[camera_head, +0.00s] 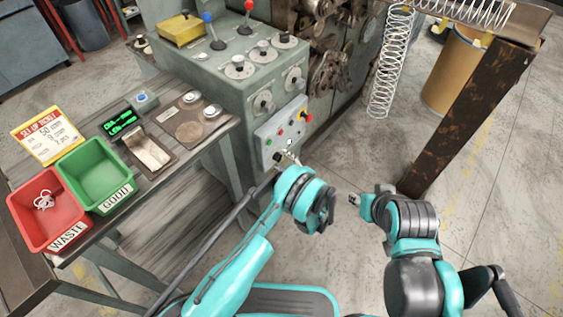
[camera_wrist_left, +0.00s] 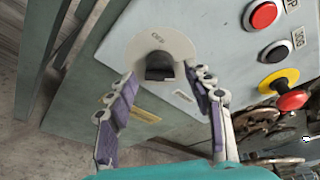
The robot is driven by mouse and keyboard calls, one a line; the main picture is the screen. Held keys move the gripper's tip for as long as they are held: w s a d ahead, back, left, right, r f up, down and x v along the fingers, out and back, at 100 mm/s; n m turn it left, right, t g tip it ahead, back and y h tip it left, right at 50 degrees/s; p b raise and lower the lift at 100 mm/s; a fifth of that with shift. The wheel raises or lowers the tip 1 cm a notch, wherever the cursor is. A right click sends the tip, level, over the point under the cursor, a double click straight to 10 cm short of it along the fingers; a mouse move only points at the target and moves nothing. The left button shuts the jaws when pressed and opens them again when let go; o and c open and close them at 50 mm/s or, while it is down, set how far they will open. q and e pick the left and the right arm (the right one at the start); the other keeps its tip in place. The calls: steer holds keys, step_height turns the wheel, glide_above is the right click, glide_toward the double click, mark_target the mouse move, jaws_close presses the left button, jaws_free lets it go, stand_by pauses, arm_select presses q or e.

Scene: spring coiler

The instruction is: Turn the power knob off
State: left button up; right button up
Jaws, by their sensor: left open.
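The power knob is a black knob (camera_wrist_left: 160,65) on a round pale plate (camera_wrist_left: 181,46) in the left wrist view. Small lettering on the plate looks like "OFF". In the head view the knob (camera_head: 277,157) is a small dark spot low on the grey control panel (camera_head: 272,129), partly hidden by my gripper. My left gripper (camera_wrist_left: 162,82) is open, its two purple-padded fingers on either side of the knob and slightly short of it. I cannot tell whether they touch it. It also shows at the panel in the head view (camera_head: 287,156). My right gripper (camera_head: 354,199) hangs away from the panel; its jaws are too small to judge.
Red and black buttons and a yellow-ringed red button (camera_wrist_left: 290,99) sit right of the knob. A rusty post (camera_head: 470,115) stands at right; floor between is clear.

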arm_select(q)
steer(key=shift+w+a+f, duration=0.1)
steer(key=shift+w+a, duration=0.3)
steer(key=shift+w, duration=0.05)
steer(key=shift+c, duration=0.3)
steer(key=c, duration=1.1)
steer(key=shift+n+t, duration=0.3)
steer(key=shift+n, duration=0.3)
steer(key=o, duration=1.2)
steer(key=shift+c, duration=0.2)
